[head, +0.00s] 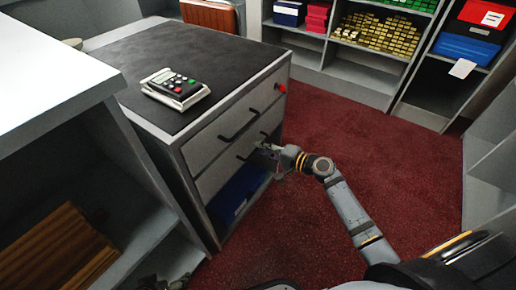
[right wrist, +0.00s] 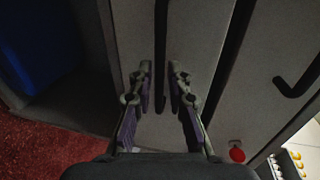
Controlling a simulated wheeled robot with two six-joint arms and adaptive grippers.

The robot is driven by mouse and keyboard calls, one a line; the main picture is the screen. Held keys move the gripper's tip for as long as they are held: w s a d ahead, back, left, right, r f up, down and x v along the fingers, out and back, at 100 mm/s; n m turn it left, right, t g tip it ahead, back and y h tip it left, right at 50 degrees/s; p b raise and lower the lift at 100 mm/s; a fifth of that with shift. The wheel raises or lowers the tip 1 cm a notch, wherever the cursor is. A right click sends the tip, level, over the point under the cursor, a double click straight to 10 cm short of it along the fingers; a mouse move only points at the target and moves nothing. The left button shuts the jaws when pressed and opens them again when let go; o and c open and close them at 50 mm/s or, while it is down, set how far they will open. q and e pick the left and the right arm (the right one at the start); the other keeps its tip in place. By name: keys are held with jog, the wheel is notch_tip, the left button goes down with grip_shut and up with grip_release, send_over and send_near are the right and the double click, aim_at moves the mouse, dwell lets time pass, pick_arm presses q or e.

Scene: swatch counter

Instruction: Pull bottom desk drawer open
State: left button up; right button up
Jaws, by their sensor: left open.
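The desk (head: 170,50) has a dark top and two grey drawer fronts, both looking shut. The bottom drawer (head: 223,170) has a black bar handle (right wrist: 161,40). My right gripper (head: 268,150) is at that handle. In the right wrist view its two fingers (right wrist: 161,85) are apart, one on each side of the handle, with nothing clearly gripped. The top drawer (head: 215,138) has its own black handle (right wrist: 295,86). My left gripper (head: 172,284) shows only in part at the bottom left edge of the head view, open and away from the desk.
An open compartment with a blue bin (head: 235,192) lies below the bottom drawer. A red knob (head: 281,88) sits on the desk front. A calculator (head: 175,86) lies on top. A white-topped counter (head: 45,75) stands at left. Red carpet (head: 390,150) is clear at right.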

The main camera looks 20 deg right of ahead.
jog(key=shift+x, duration=1)
grip_shut()
